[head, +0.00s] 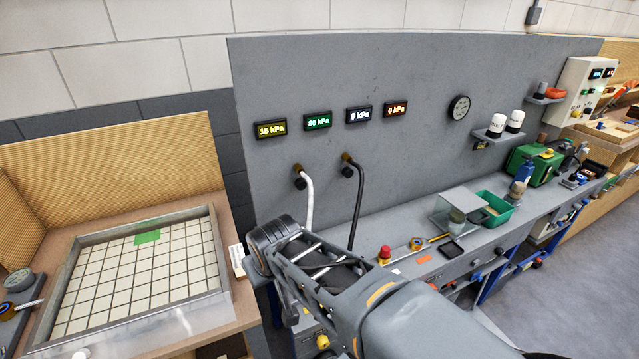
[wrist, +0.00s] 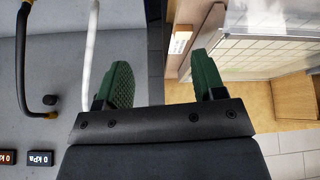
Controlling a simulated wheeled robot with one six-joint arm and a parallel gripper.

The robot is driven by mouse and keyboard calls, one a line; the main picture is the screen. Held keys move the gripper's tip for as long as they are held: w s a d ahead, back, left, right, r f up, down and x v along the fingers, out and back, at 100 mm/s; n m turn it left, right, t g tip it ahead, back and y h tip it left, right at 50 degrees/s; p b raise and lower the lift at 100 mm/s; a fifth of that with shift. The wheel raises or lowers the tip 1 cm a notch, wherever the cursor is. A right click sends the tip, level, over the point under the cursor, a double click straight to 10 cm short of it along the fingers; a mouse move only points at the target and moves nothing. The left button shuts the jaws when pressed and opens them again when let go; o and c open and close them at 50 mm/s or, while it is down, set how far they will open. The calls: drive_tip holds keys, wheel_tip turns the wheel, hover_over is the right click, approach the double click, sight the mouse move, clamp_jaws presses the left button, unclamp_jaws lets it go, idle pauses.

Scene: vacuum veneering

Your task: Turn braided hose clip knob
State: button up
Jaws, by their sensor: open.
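A white hose (head: 307,205), perhaps the braided one, hangs from a fitting on the grey panel, left of a black hose (head: 357,200). In the wrist view the white hose (wrist: 91,50) runs behind the left finger, and the black hose (wrist: 22,60) is farther left. A small dark knob (wrist: 50,100) sits beside the black hose's end; I cannot tell whether it is the clip knob. My gripper (wrist: 163,78) is open, with green pads and nothing between them. In the head view its fingers are hidden behind my arm.
A framed grid bed (head: 150,275) stands on the left bench; its grid (wrist: 270,60) shows beyond the right finger. Several pressure displays (head: 318,121) are on the panel. The right bench holds a red button (head: 385,255), a tape measure (head: 417,243) and a green bin (head: 495,208).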

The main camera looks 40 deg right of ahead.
drive_tip(key=w+d+f+m+t+h+b, duration=0.25)
drive_tip(key=w+d+t+b, duration=0.2)
drive_tip(key=w+d, duration=0.55)
drive_tip(key=t+h+b, duration=0.2)
drive_tip(key=t+b, duration=0.2)
drive_tip(key=t, duration=0.3)
approach(302, 187)
drive_tip(key=shift+n+t+y, duration=0.25)
drive_tip(key=shift+n+y, duration=0.2)
drive_tip(key=shift+n, duration=0.1)
drive_tip(key=x, duration=1)
drive_tip(key=shift+s+d+p, duration=0.15)
drive_tip(key=shift+d+p, duration=0.1)
drive_tip(key=shift+p, duration=0.05)
drive_tip(key=c, duration=0.9)
